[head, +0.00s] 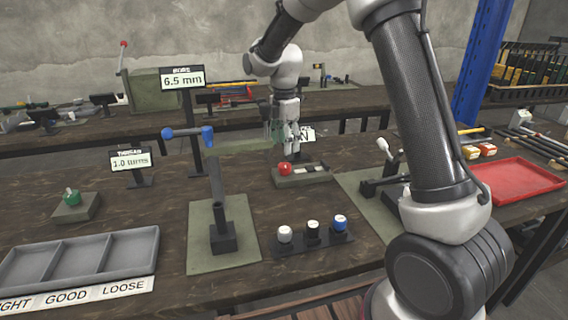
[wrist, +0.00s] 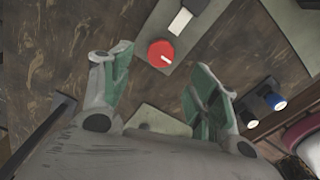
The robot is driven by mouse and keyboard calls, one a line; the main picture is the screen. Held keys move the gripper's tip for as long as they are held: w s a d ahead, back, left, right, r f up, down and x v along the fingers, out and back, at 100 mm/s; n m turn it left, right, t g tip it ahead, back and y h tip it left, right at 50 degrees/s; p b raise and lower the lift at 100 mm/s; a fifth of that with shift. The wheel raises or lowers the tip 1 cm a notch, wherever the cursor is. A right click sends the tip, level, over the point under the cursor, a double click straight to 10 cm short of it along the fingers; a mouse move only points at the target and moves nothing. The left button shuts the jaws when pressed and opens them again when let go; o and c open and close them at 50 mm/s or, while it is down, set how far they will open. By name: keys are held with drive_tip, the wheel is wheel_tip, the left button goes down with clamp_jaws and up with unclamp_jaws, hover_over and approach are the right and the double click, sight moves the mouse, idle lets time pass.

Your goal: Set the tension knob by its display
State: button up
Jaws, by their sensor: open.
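A red knob (head: 285,169) sits on the left end of a grey-green block (head: 313,181) in mid-table. In the wrist view the red knob (wrist: 161,53) has a white pointer mark and lies ahead, between the lines of my two fingers. My gripper (head: 284,138) is open and empty, above the knob and apart from it; the wrist view shows both fingers spread (wrist: 158,78). A display (head: 305,134) ending in "N" is mostly hidden behind my gripper. A green knob (head: 71,198) on a block stands at left, near a "1.0 turns" display (head: 131,161). Display headings are too blurred to read surely.
A "6.5 mm" display (head: 182,80) stands on a post behind a blue-handled lever press (head: 222,226). White, black and blue knobs sit on a rack (head: 298,248). A three-compartment tray (head: 81,262) is front left, a red tray (head: 512,186) far right.

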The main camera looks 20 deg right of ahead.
sight(285, 165)
drive_tip(key=shift+f+n, duration=0.25)
drive_tip(key=shift+n, duration=0.05)
wheel_tip(285, 165, down, 7)
drive_tip(key=shift+f, duration=0.2)
drive_tip(key=shift+c, duration=0.3)
drive_tip(key=c, duration=1)
